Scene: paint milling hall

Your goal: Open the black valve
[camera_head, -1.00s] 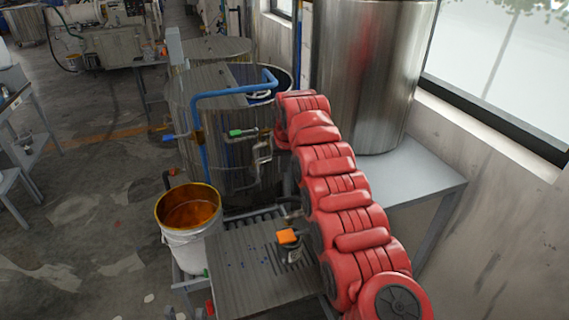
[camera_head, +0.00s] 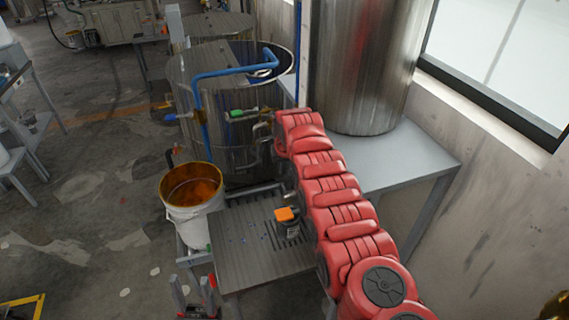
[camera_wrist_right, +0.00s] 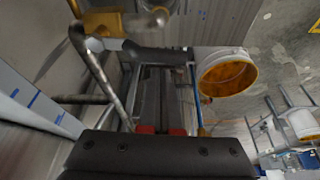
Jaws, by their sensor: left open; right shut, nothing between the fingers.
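A brass-coloured valve body with a bent metal pipe (camera_wrist_right: 105,80) shows at the upper left of the right wrist view. A dark bar (camera_wrist_right: 158,56), possibly the black valve's handle, lies across that view beyond my right gripper's fingers (camera_wrist_right: 163,75). Whether they touch cannot be told. The fingers are shut and empty. In the head view, my red right arm reaches the steel tank (camera_head: 235,95) near the metal outlet pipe (camera_head: 262,130); its gripper is hidden there. My left gripper (camera_head: 195,291) is open and empty at the bottom, left of the grey bench.
A white bucket with orange contents (camera_head: 192,228) stands left of the ribbed grey bench (camera_head: 245,258). A tall steel cylinder (camera_head: 358,70) stands on a table (camera_head: 410,160).

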